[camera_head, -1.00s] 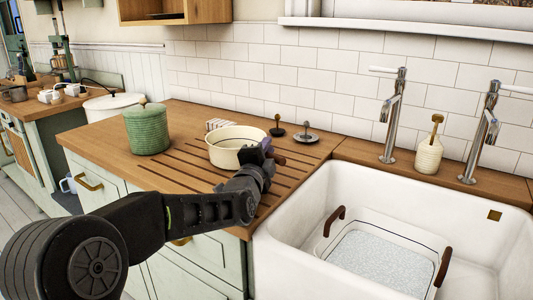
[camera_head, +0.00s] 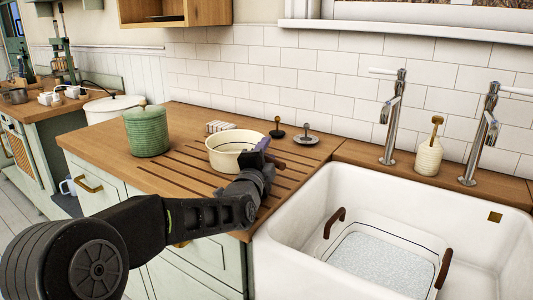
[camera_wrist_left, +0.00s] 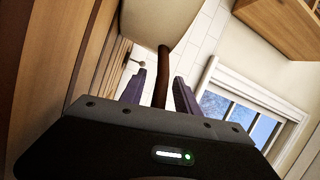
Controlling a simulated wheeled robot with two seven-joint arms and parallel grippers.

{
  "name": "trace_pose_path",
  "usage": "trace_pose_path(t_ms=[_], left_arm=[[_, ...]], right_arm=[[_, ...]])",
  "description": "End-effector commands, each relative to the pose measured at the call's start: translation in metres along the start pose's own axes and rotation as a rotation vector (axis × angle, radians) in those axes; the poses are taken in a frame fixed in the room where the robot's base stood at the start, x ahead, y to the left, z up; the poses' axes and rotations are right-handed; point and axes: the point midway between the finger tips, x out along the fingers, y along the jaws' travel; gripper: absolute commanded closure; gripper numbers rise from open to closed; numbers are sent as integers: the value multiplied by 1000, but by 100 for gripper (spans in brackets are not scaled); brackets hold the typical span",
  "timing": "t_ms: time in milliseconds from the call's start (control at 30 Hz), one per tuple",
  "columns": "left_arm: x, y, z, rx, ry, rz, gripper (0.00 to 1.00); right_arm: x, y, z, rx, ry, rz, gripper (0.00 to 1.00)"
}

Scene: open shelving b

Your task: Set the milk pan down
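The milk pan (camera_head: 226,154) is a cream pan with a dark rim line. It appears to stand upright on the grooved wooden drainboard, left of the sink. My left gripper (camera_head: 268,153) is at the pan's right side, where the handle is. In the left wrist view the brown handle (camera_wrist_left: 161,76) runs between my two purple fingers, with a visible gap on each side. The gripper (camera_wrist_left: 160,92) is open around the handle. The pan's pale side (camera_wrist_left: 155,20) fills the top of that view. My right gripper is not in view.
A green lidded pot (camera_head: 147,132) stands left of the pan. A small striped block (camera_head: 219,127) and two sink plugs (camera_head: 304,136) lie behind it. The white sink (camera_head: 292,225) at right holds a basin (camera_head: 432,242). Drainboard in front of the pan is free apart from my arm.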

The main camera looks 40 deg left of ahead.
Motion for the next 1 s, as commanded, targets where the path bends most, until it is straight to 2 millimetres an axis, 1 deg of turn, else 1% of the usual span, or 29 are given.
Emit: trace_pose_path(t_ms=[67,167,400,500,600,700,1000], left_arm=[[0,-4,-1,0,0,0,62],[-9,-2,0,0,0,0,62],[-49,-3,0,1,-1,-2,62],[-63,-3,0,0,-1,-2,62],[-72,-3,0,0,-1,-1,62],[-75,-2,0,0,0,0,62],[-75,-2,0,0,0,0,62]], right_arm=[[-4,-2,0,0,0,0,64],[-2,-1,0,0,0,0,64],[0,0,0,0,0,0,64],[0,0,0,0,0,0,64],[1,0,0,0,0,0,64],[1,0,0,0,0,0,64],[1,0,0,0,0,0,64]])
